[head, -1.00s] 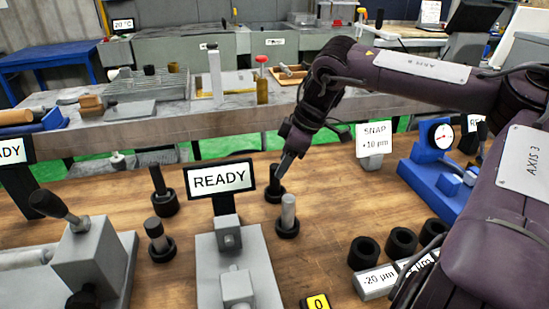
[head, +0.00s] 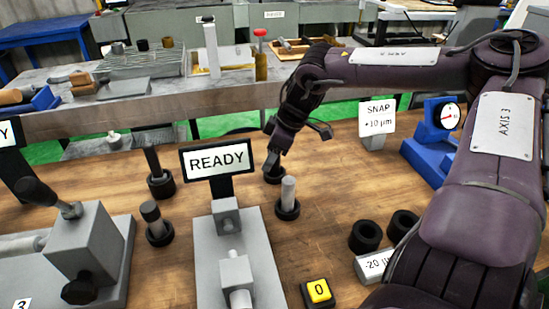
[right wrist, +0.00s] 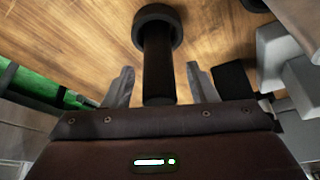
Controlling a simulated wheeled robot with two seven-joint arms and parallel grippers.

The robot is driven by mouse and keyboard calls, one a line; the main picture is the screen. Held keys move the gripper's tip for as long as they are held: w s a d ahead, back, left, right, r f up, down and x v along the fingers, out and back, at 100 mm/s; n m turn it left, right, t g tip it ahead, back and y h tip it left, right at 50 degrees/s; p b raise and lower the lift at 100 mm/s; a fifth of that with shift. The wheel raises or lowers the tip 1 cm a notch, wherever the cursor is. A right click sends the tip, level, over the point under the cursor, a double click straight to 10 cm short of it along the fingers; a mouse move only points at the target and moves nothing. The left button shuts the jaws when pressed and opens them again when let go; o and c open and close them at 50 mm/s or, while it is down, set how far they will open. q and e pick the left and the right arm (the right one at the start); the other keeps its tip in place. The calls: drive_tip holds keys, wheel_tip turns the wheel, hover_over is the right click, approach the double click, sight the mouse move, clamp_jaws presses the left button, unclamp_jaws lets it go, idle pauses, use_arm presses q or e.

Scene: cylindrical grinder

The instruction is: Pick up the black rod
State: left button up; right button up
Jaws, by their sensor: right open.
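A black rod (right wrist: 158,68) stands upright in a black ring-shaped base (right wrist: 157,14) in the right wrist view. My right gripper (right wrist: 158,85) is open, with one finger on each side of the rod; contact cannot be made out. In the head view my right gripper (head: 272,158) hides most of this rod, and only its base (head: 274,176) shows clearly. Another black rod (head: 152,160) stands in a base left of the READY sign, with a dark grey rod (head: 150,212) in front of it. My left gripper is out of view.
A light grey rod (head: 288,190) in a black base stands just in front of the gripped area. The READY sign (head: 217,160) on a grey fixture is to the left. A blue dial gauge (head: 436,140) and a SNAP sign (head: 378,117) stand right. Black rings (head: 365,236) lie front right.

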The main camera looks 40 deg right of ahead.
clamp_jaws()
drive_tip(key=shift+w+r, duration=0.1)
drive_tip(key=shift+r, duration=0.1)
idle(0.4)
